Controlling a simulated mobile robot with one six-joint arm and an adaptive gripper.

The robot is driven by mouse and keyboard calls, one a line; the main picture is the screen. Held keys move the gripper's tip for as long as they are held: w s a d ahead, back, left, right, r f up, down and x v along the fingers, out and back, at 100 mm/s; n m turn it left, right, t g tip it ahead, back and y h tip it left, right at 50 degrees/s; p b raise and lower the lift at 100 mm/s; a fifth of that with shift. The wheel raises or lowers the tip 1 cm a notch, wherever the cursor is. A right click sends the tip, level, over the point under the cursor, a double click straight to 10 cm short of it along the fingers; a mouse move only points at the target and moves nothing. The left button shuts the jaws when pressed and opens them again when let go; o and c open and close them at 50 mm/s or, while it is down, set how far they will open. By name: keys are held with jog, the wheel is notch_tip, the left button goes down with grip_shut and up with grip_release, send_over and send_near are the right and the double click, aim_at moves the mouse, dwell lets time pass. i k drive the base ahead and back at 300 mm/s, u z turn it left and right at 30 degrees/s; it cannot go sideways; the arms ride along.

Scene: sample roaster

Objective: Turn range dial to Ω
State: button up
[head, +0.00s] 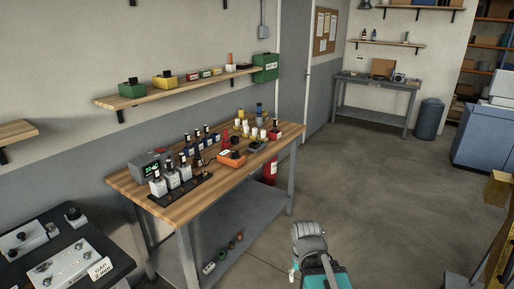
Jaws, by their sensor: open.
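An orange-edged handheld device (231,158), which looks like a multimeter, lies on the wooden workbench (132,187) near its front edge, left of the middle of the view. Its dial and markings are too small to read, so I cannot tell which range is set. A grey and teal part of my own arm shows at the bottom centre, over the floor and well apart from the bench. I cannot make out my gripper's fingers in this view.
Several bottles stand on a dark strip (158,204) left of the device, beside a grey box with a green display (146,171). Yellow and white containers stand behind. A panelled bench (117,265) is at lower left. The floor (375,180) right of the workbench is clear.

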aim_at(233, 153)
jog(key=z, duration=0.2)
jog(key=i, duration=1.75)
jog(key=u, duration=0.65)
jog(key=k, duration=0.95)
jog(key=u, duration=0.2)
jog(key=i, duration=0.6)
